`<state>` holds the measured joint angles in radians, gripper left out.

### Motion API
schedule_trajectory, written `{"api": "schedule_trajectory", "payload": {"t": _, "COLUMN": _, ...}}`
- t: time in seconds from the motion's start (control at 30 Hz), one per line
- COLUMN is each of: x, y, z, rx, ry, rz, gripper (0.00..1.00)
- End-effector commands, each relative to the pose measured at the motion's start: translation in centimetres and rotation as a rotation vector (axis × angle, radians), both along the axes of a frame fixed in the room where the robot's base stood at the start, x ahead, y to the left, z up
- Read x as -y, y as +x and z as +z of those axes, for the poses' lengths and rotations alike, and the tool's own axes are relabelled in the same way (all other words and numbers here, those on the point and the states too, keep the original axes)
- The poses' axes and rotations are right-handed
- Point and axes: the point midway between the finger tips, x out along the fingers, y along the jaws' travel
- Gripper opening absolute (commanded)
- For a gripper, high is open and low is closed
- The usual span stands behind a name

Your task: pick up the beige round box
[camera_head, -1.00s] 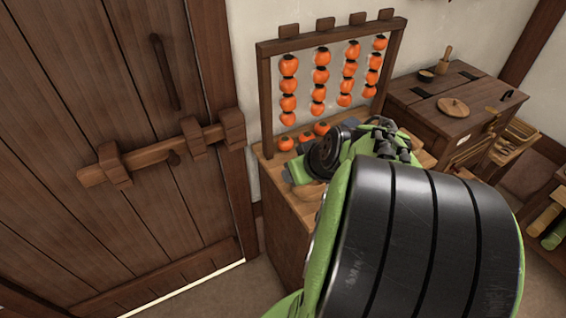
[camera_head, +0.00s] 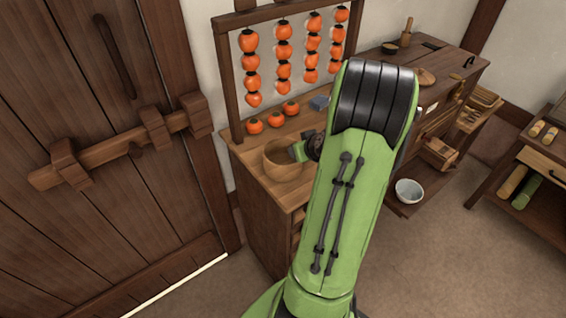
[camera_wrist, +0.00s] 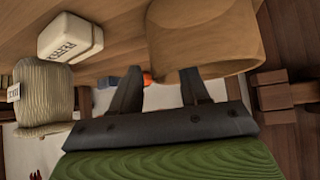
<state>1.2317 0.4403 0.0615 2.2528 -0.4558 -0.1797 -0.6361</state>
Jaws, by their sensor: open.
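I cannot tell for sure which thing is the beige round box. A round tan wooden vessel, like a bowl (camera_head: 288,160), stands on the wooden cabinet top beside my wrist; it also shows large in the wrist view (camera_wrist: 205,35). The wrist view also shows a cream, round-edged block with a dark label (camera_wrist: 70,38) and a ribbed beige bundle with a label (camera_wrist: 45,95). My gripper (camera_wrist: 160,88) is open, its two dark fingers apart, with the right finger overlapping the bowl in the picture; contact cannot be told.
Several persimmons hang from a wooden rack (camera_head: 236,95) behind the bowl, and loose persimmons (camera_head: 273,118) and a small grey-blue block (camera_head: 319,103) lie below. A wooden door (camera_head: 90,160) is at left. A white bowl (camera_head: 408,191) sits low at right.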

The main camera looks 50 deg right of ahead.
Motion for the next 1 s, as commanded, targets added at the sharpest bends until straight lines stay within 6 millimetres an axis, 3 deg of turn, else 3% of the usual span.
{"api": "schedule_trajectory", "payload": {"t": 0.13, "x": 0.8, "y": 1.6, "z": -1.9, "rx": -0.001, "ry": 0.002, "rz": 0.001, "gripper": 0.45}}
{"api": "schedule_trajectory", "payload": {"t": 0.37, "x": 1.0, "y": 1.8, "z": -2.0, "rx": 0.0, "ry": 0.001, "rz": -0.001, "gripper": 0.45}}
{"api": "schedule_trajectory", "payload": {"t": 0.67, "x": 1.0, "y": 1.8, "z": -2.0, "rx": -0.001, "ry": 0.001, "rz": -0.001, "gripper": 0.02}}
{"api": "schedule_trajectory", "payload": {"t": 1.0, "x": 1.0, "y": 1.8, "z": -1.9, "rx": 0.001, "ry": 0.0, "rz": -0.001, "gripper": 0.0}}
